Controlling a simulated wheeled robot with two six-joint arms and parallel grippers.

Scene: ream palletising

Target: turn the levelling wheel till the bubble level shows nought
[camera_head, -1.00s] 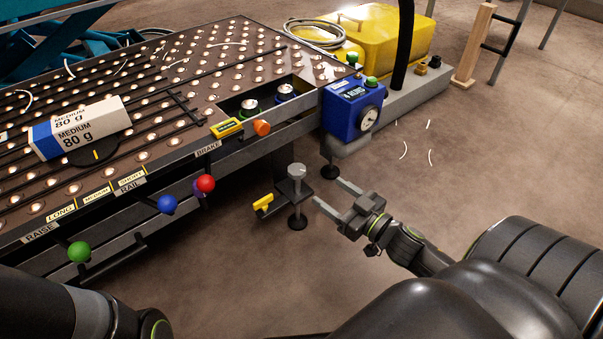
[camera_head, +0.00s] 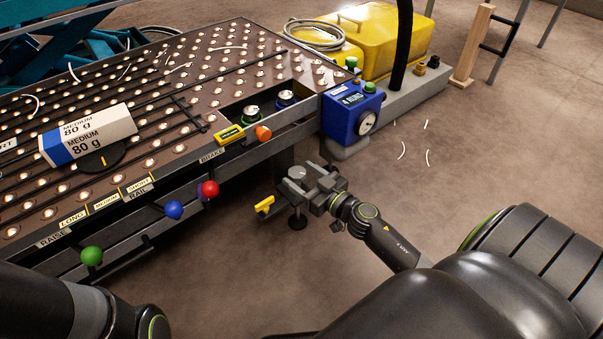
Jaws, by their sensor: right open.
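The levelling wheel (camera_head: 297,172) is a small grey round knob on top of a levelling foot (camera_head: 298,222) at the near corner of the roller table. My right gripper (camera_head: 306,184) is open at the wheel, its fingers reaching in from the right. I cannot tell whether they touch it; the gripper partly hides the post. The yellow-framed level (camera_head: 229,134) lies on the table's edge; its bubble is too small to read. My left arm shows at the bottom left, but its gripper is out of view.
A yellow lever (camera_head: 264,204) sticks out just left of the foot. Red (camera_head: 210,188), blue (camera_head: 174,210) and green (camera_head: 91,256) knobs line the table's front. A blue box with a dial (camera_head: 352,112) stands behind the gripper. A ream (camera_head: 88,137) lies on the table.

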